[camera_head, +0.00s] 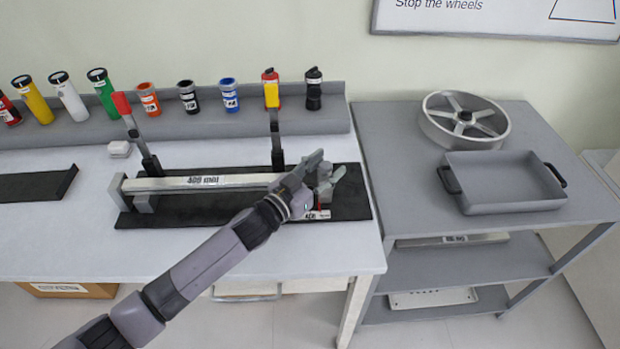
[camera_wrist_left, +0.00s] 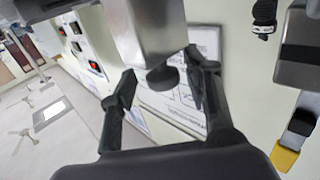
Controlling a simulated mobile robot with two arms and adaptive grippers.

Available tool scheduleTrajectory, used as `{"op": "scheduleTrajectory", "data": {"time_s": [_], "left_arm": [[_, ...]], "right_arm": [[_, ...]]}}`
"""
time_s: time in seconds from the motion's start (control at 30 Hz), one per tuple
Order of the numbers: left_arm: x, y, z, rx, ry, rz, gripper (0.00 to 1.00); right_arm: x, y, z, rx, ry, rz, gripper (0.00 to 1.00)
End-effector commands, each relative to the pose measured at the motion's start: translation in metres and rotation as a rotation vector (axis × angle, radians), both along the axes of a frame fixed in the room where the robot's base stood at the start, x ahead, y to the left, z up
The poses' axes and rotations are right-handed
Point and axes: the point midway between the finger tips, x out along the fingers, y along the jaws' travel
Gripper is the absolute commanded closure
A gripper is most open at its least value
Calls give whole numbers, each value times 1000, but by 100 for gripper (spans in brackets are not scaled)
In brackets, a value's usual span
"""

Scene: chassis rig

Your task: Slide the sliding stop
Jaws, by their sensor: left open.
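A long grey bar marked "400 mm" (camera_head: 210,182) lies on a black base plate (camera_head: 352,205) on the workbench. Two upright levers stand behind it, one with a red handle (camera_head: 122,104) and one with a yellow and red top (camera_head: 271,90). My left gripper (camera_head: 325,168) is open at the bar's right end, over the right part of the plate. Grey parts with a small label (camera_head: 316,214), perhaps the sliding stop, show beside it, partly hidden by the gripper. In the left wrist view, the open fingers (camera_wrist_left: 160,72) flank a grey metal part (camera_wrist_left: 158,30) with a dark round end; contact is unclear.
Several coloured cylinders (camera_head: 148,98) stand on a grey ledge at the back. A small white block (camera_head: 119,148) lies left of the red lever. On the right, a grey cart (camera_head: 400,135) holds a spoked wheel (camera_head: 465,118) and a grey tray (camera_head: 500,205).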

Motion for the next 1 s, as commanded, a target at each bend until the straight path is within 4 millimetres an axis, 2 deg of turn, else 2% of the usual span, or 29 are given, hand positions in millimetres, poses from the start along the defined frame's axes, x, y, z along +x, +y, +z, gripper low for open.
{"op": "scheduleTrajectory", "data": {"time_s": [0.3,0.5,0.7,1.0], "left_arm": [[-47,47,-2,3,3,0,55],[-69,69,-1,1,1,0,55],[-78,77,0,1,1,-1,55],[-78,77,0,1,-1,-1,55]], "right_arm": [[-1,-1,0,-1,1,0,100],[-1,-1,0,-1,1,0,100],[-1,-1,0,-1,1,0,100],[-1,-1,0,-1,1,0,100]]}}
